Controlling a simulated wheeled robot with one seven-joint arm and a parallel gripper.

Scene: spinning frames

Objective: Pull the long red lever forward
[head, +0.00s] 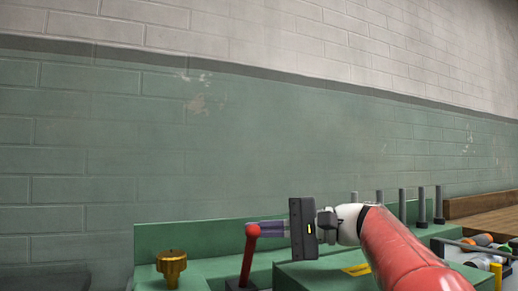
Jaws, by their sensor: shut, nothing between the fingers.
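The red lever (248,262) stands near the bottom middle of the head view. It has a round red knob at the top and leans slightly, rising from a dark base on the green machine (210,267). My gripper (260,229) comes in from the right, its fingers pointing left. The fingers are shut and empty, with their tips at or just behind the lever's knob. I cannot tell whether they touch it. The lever's lower end is near the bottom edge of the picture.
A brass knob (172,267) stands left of the lever. Several grey pegs (421,206) rise behind my arm at the right. Bobbins with orange parts (477,240) lie at the far right, by a wooden surface (490,212). A brick wall (240,130) closes the back.

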